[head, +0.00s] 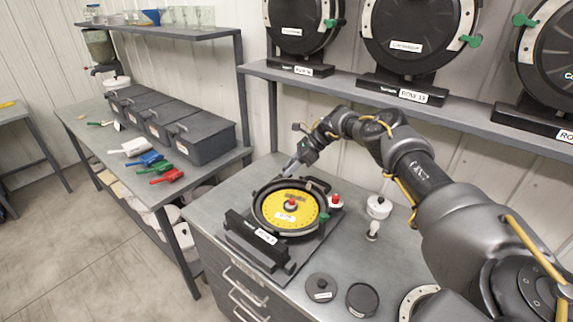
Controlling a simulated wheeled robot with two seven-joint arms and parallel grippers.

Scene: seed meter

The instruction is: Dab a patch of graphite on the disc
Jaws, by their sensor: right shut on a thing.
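The yellow disc (273,207) lies in an open round black meter housing (258,221) on the grey bench. A red knob (291,204) sits at its centre, with a white label beside it. No contact with the disc shows. I cannot identify a graphite patch on the disc. My left gripper is not in view.
A white container (379,207) and a small white item (373,231) stand right of the housing. Dark round pots (320,286) are at the front. Meters stand on the shelf (460,118) above. Grey bins (202,140) and coloured scoops (167,176) lie on the left bench.

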